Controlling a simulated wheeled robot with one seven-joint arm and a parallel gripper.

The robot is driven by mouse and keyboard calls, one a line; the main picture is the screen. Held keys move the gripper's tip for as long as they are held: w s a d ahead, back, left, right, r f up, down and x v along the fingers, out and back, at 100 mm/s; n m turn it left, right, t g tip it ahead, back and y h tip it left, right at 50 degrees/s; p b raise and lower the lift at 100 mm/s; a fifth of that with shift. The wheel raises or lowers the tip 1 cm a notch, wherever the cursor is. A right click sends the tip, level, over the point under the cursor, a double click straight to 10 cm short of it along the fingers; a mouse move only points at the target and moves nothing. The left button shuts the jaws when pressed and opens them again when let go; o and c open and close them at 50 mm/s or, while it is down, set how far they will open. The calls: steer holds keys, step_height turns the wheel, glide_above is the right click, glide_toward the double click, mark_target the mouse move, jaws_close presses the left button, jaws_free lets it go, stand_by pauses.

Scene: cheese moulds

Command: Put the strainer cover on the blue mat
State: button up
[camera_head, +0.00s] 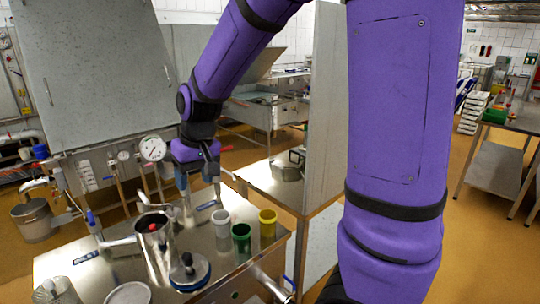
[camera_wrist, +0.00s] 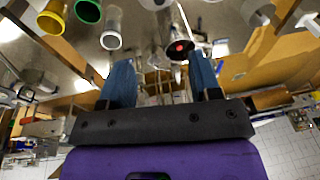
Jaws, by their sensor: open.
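My gripper (camera_head: 198,188) is open above the back of the steel table, with nothing seen between its blue fingers; it also shows in the wrist view (camera_wrist: 162,78). A round blue piece, which looks like the blue mat (camera_head: 205,274), lies at the table's front. A grey disc with an upright dark knob (camera_head: 188,262) sits on it; I cannot tell whether this is the strainer cover. A pale round piece (camera_head: 128,294) lies front left, cut by the picture edge. My gripper is behind and well above all of these.
A steel jug (camera_head: 155,248) with something red inside stands left of my gripper. A white cup (camera_head: 221,232), a green cup (camera_head: 241,238) and a yellow cup (camera_head: 267,224) stand to the right. A wire basket (camera_head: 58,291) is front left. Pipes and gauges line the back left.

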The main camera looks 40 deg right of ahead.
steer(key=s+d+r+t, duration=0.1)
steer(key=s+r, duration=0.2)
steer(key=s, duration=0.4)
steer(key=s+d+r+t+h, duration=0.1)
steer(key=s+r, duration=0.3)
steer(key=s, duration=0.3)
steer(key=s+d+r+t, duration=0.1)
steer(key=s+d+r, duration=0.1)
steer(key=s+r, duration=0.2)
steer(key=s, duration=0.3)
steer(key=shift+s+r, duration=0.25)
